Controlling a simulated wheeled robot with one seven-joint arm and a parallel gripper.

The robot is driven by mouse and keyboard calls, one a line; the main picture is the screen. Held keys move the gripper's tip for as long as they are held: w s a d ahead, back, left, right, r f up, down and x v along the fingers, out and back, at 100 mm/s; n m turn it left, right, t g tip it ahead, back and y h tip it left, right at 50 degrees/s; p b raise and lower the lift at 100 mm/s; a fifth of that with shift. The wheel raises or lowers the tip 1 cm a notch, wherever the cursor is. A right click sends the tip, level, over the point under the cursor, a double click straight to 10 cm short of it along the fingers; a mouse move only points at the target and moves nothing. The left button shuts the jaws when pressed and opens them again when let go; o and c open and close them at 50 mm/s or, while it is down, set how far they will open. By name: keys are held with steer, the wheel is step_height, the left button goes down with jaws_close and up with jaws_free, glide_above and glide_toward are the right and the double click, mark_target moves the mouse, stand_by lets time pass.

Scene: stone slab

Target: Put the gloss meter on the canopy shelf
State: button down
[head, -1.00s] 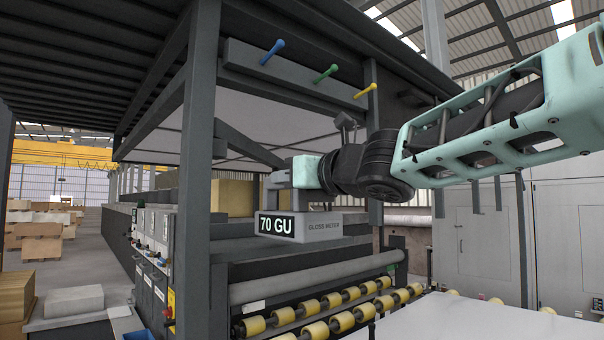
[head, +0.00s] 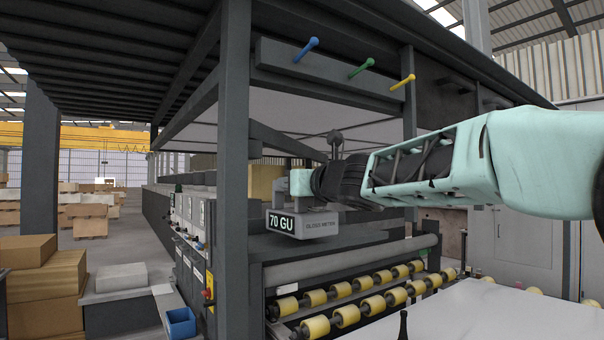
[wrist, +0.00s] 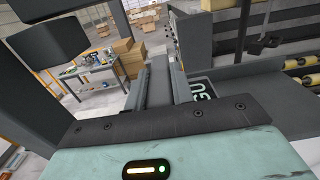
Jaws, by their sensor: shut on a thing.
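The gloss meter (head: 321,226) is a grey block with a black "70 GU" display on its front. My gripper (head: 284,192) is shut on its top and holds it level, in front of the machine's frame. In the wrist view my gripper (wrist: 162,82) shows its grey fingers, with part of the gloss meter (wrist: 201,88) to their right, its "GU" lettering visible. A dark flat ledge (head: 275,247) under the canopy lies behind and below the meter in the picture. I cannot tell for sure that it is the canopy shelf, nor the gap to it.
A dark upright post (head: 234,150) stands just left of the meter. A beam with blue, green and yellow pegs (head: 360,68) hangs above. Yellow rollers (head: 372,305) and a white slab (head: 480,310) lie below. Cardboard boxes (head: 45,275) stand at the left.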

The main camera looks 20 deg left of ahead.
steer(key=p+x, duration=0.2)
steer(key=x, duration=0.1)
steer(key=shift+w+a+r+p, duration=0.15)
steer(key=shift+w+a+p, duration=0.1)
steer(key=shift+p, duration=0.15)
step_height(320, 180, down, 2)
steer(key=shift+b, duration=1.15)
steer(key=c, duration=1.1)
jaws_free()
steer(key=shift+s+d, duration=0.1)
steer(key=shift+s+d+f+b, duration=0.25)
steer(key=shift+s+d+b, duration=0.1)
steer(key=shift+b, duration=0.3)
steer(key=b+v, duration=1)
steer(key=v, duration=0.6)
steer(key=shift+s+d+r, duration=0.1)
steer(key=shift+d+r, duration=0.05)
steer(key=shift+r, duration=0.05)
steer(key=shift+s, duration=0.1)
